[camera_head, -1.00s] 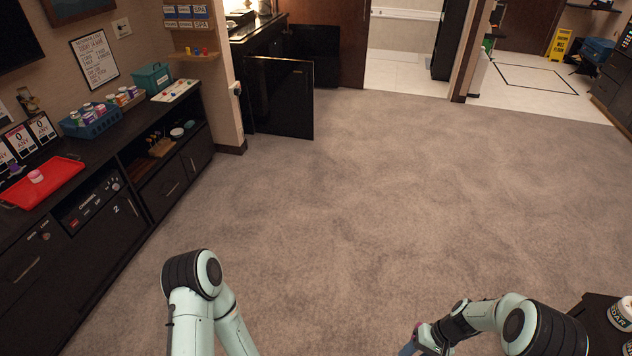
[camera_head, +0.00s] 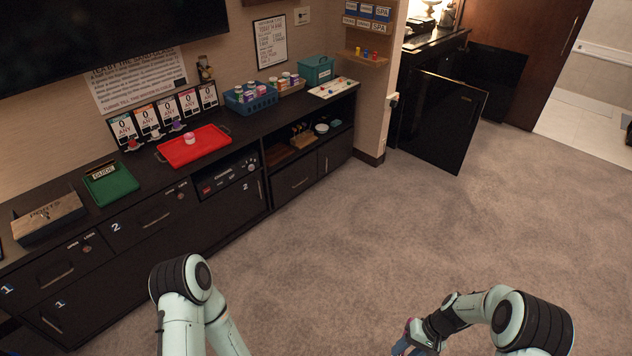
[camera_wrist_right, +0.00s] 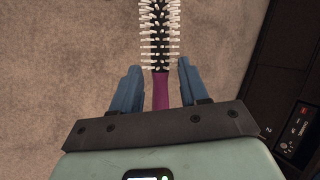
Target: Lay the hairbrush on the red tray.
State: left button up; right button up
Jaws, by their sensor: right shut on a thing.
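The red tray (camera_head: 210,148) lies on the long dark cabinet at the left in the head view, with a small pink-and-white jar (camera_head: 189,138) on it. The hairbrush (camera_wrist_right: 160,35) shows in the right wrist view, with white-tipped bristles and a purple handle (camera_wrist_right: 161,90). My right gripper (camera_wrist_right: 160,80) is shut on the handle, and the bristled head sticks out past the blue fingers. In the head view my right gripper (camera_head: 408,346) is low at the bottom edge, over the carpet and far from the tray. My left arm shows at the bottom, but its gripper is out of view.
On the cabinet stand a green tray (camera_head: 111,184), a wooden box (camera_head: 48,218), a blue basket (camera_head: 250,97) and a teal box (camera_head: 317,70). Small cups and sign cards stand behind the red tray. An open black door (camera_head: 440,122) juts out. The carpet between is clear.

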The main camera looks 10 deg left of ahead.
aim_at(204, 147)
jog(key=i+j+u, duration=0.1)
jog(key=i+u, duration=0.15)
jog(key=i, duration=0.4)
jog(key=i+u, duration=0.25)
jog(key=i, duration=0.4)
jog(key=i+u, duration=0.4)
jog(key=i, duration=0.2)
jog(key=i+l+u, duration=0.2)
jog(key=i+u, duration=0.25)
jog(key=i, duration=0.15)
